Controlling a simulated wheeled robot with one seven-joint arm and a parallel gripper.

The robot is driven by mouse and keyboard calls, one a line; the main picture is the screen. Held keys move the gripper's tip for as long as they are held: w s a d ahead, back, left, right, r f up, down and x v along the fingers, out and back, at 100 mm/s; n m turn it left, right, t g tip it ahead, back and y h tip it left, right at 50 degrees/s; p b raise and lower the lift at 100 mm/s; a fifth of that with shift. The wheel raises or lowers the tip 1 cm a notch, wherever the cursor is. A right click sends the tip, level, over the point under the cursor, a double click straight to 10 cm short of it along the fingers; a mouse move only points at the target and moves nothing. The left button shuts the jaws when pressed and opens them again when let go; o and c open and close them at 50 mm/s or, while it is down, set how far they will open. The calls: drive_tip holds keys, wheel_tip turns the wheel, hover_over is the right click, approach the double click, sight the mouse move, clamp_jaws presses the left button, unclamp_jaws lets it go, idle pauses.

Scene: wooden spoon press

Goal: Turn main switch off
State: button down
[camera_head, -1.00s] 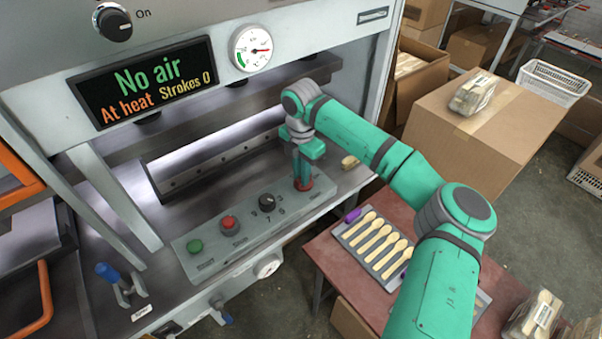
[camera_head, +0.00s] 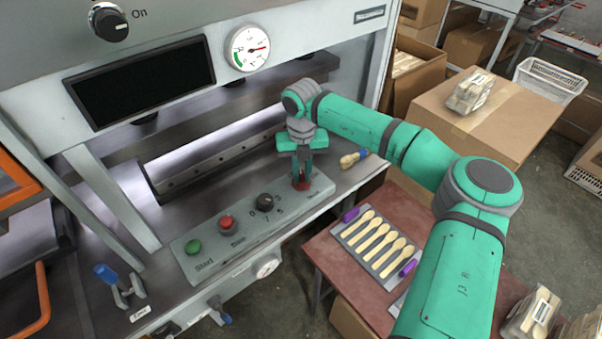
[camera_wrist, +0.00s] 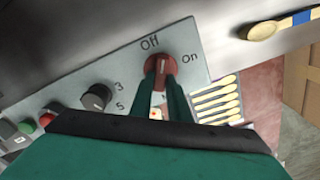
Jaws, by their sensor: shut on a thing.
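The red main switch (camera_wrist: 160,66) sits at the end of the grey control panel, between the labels "Off" and "On" in the wrist view. Its pointer line runs roughly toward "Off". In the head view the red switch (camera_head: 301,184) shows at the panel's right end, under my gripper. My gripper (camera_wrist: 161,80) is shut on the switch, with one green finger on each side of it. The display (camera_head: 142,82) on the press is dark.
The panel (camera_head: 215,243) also carries a green button (camera_head: 193,247), a red button (camera_head: 226,223) and a black knob (camera_head: 265,202). A spoon with a blue band (camera_head: 351,159) lies behind the gripper. A tray of spoons (camera_head: 343,236) is on the red table at right.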

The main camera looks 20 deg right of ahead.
sight(303, 177)
drive_tip(key=n, duration=0.3)
drive_tip(key=shift+s+d+n, duration=0.1)
drive_tip(key=shift+d+n, duration=0.15)
drive_tip(key=shift+n, duration=1.25)
drive_tip(key=c, duration=1.7)
unclamp_jaws()
wheel_tip(303, 177, up, 11)
drive_tip(key=shift+f, duration=0.1)
